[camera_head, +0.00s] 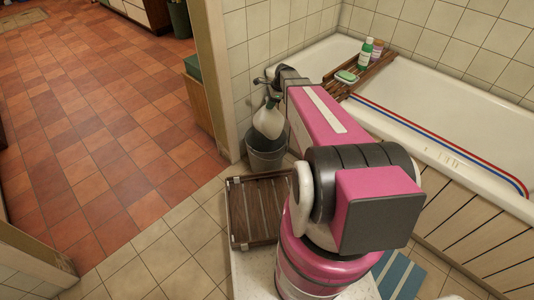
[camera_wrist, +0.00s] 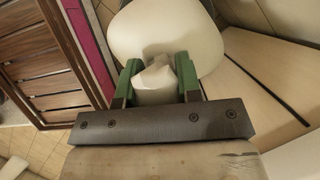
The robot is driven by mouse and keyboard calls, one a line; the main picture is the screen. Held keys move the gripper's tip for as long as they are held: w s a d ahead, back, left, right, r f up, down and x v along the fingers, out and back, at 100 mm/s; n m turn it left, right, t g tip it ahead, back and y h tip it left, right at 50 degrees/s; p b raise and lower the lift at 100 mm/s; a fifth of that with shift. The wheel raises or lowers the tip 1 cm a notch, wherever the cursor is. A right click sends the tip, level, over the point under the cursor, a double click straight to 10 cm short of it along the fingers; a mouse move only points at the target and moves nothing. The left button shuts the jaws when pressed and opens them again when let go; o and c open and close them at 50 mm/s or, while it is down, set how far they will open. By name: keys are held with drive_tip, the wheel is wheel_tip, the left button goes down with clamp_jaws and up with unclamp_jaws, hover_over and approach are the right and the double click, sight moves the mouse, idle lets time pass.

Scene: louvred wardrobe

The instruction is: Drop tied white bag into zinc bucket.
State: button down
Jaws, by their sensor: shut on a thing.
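The tied white bag (camera_head: 269,122) hangs from my gripper (camera_head: 270,99) in the head view. In the wrist view my gripper (camera_wrist: 158,68) has its green fingers shut on the bag's gathered neck. The bag's round body (camera_wrist: 165,32) bulges out beyond the fingertips. The zinc bucket (camera_head: 266,159) stands on the floor by the wall corner, and the bag appears over its opening in the head view. The bag partly covers the bucket's mouth there. In the wrist view the bag hides most of what lies behind it.
A white bathtub (camera_head: 440,105) with a wooden rack (camera_head: 372,76) holding bottles is at the right. A slatted wooden piece (camera_head: 262,208) lies on the floor in front of the bucket; slats also show in the wrist view (camera_wrist: 38,45). Red-tiled floor (camera_head: 100,120) is open at left.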

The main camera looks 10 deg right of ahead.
drive_tip(key=shift+f, duration=2.45)
drive_tip(key=c, duration=0.7)
unclamp_jaws()
drive_tip(key=v, duration=1)
drive_tip(key=shift+d+r, duration=0.2)
drive_tip(key=shift+r, duration=0.15)
